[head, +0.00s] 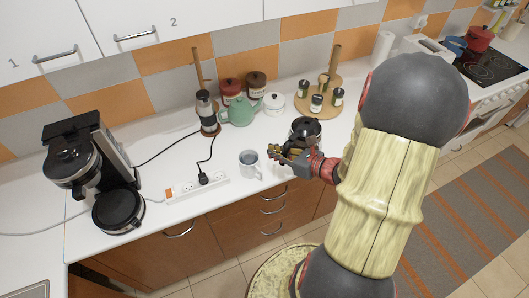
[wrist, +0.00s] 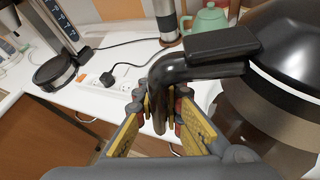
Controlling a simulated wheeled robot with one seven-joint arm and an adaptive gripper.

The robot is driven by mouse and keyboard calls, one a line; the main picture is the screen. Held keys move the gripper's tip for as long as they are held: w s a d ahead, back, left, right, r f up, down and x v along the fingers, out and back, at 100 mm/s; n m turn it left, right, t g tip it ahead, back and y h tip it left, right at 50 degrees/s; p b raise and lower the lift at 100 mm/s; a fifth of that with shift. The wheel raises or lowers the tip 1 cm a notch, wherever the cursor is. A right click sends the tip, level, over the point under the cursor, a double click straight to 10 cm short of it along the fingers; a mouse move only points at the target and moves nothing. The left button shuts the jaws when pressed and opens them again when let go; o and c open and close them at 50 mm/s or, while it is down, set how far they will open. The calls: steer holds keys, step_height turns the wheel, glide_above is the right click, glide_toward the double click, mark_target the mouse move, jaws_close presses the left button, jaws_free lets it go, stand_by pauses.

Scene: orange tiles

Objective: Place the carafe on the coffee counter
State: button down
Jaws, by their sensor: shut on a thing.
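The carafe (head: 305,129) has a black top and handle. It is over the right middle of the white counter (head: 228,145); I cannot tell whether its base touches. My gripper (head: 280,152) is shut on the black handle. In the wrist view the handle runs down between the finger pads (wrist: 160,112), and the carafe's dark lid and glass body (wrist: 285,55) fill the right side. Part of the carafe is hidden behind my gripper in the head view. The coffee machine (head: 95,160) stands at the counter's left.
A grey mug (head: 249,163) stands just left of my gripper, near the front edge. A white power strip (head: 196,188) with cords lies left of it.

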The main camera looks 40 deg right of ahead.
steer(key=w+d+f, duration=0.1)
steer(key=w+f, duration=0.2)
steer(key=w+d+f+b, duration=0.1)
steer(key=w+f, duration=0.1)
steer(key=w, duration=0.2)
steer(key=w+d+f+b, duration=0.1)
steer(key=w+d+f, duration=0.1)
steer(key=w+f, duration=0.1)
steer(key=shift+w+f, duration=0.3)
steer(key=shift+w, duration=0.25)
steer(key=shift+w+d+f, duration=0.1)
steer(key=shift+w+f, duration=0.2)
steer(key=shift+f, duration=0.1)
steer(key=shift+f+b, duration=0.55)
steer(key=shift+f, duration=0.85)
steer(key=shift+f, duration=0.2)
steer(key=c, duration=1.9)
jaws_free()
